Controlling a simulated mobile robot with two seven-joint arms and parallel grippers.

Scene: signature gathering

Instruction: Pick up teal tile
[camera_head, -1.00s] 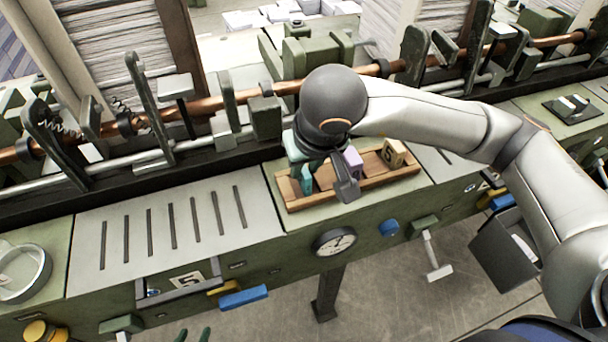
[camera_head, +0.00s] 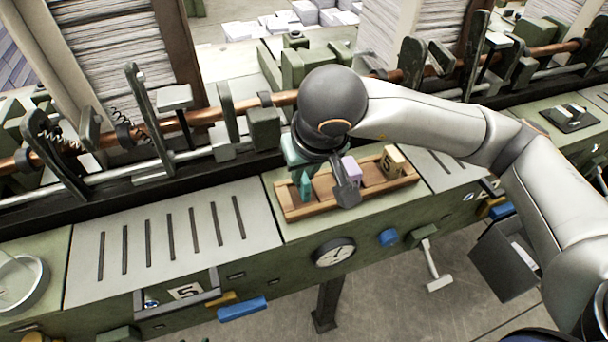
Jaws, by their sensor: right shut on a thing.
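A teal tile (camera_head: 306,186) stands upright at the left end of a wooden tray (camera_head: 290,213) on the green bench. My right gripper (camera_head: 326,189) reaches down over the tray from its dark round wrist. It is shut on the teal tile; the wrist and a grey finger hide part of the hold. The tile's lower end is at the tray, and I cannot tell whether it touches the tray floor. My left gripper is not in view.
A copper rod (camera_head: 210,118) with brackets runs behind. A dial (camera_head: 334,252) is on the bench front.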

